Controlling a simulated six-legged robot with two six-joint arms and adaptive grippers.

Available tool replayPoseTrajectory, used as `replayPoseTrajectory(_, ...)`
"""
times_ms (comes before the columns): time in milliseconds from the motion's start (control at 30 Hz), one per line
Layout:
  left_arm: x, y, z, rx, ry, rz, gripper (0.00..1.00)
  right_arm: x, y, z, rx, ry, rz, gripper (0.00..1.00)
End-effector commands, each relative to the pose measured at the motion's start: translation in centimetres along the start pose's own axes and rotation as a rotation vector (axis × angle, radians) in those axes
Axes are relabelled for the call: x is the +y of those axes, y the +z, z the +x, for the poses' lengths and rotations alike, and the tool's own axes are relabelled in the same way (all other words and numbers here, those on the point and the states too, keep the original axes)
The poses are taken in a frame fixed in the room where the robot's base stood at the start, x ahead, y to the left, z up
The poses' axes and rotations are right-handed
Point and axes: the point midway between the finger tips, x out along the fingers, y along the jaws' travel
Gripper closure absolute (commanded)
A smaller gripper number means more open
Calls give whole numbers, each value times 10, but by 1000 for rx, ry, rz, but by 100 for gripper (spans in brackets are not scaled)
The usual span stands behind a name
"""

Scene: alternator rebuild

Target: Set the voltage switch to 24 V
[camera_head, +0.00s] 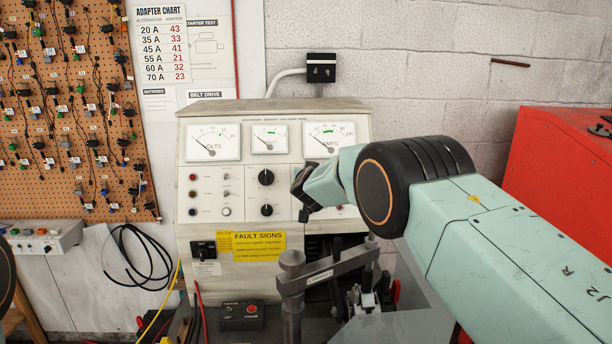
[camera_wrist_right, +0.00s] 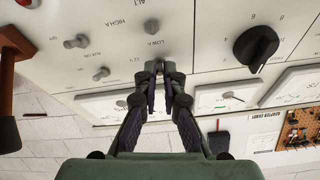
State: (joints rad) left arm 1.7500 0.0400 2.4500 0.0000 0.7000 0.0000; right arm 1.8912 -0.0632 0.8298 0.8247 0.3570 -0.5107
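The tester panel (camera_head: 245,187) stands against the wall, with three gauges, knobs and small switches. My right gripper (camera_head: 302,193) is in front of its right half and hides the controls behind it. In the right wrist view the panel appears upside down. There my right gripper (camera_wrist_right: 160,67) has its fingertips drawn together close to the panel, by a small, partly legible voltage label. The voltage switch is mostly hidden behind the fingertips; I cannot tell its position or whether they touch it. My left gripper is not in view.
Metal toggles (camera_wrist_right: 77,41) and a black rotary knob (camera_wrist_right: 256,47) lie close to the right gripper. Below the panel are a yellow fault sign (camera_head: 252,245) and a metal clamp fixture (camera_head: 292,285). A red cabinet (camera_head: 560,170) stands at the right.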

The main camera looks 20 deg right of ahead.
Motion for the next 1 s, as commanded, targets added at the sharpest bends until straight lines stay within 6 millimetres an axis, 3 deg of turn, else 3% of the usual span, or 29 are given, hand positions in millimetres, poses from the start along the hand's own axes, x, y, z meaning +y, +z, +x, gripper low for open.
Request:
replayPoseTrajectory(267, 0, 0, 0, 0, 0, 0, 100, 0, 2, 0, -3, 0, 0, 70)
replayPoseTrajectory(667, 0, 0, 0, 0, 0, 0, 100, -1, 1, -4, -2, 0, -1, 70)
replayPoseTrajectory(1000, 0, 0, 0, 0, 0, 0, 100, -1, 0, -32, -3, -2, -2, 70)
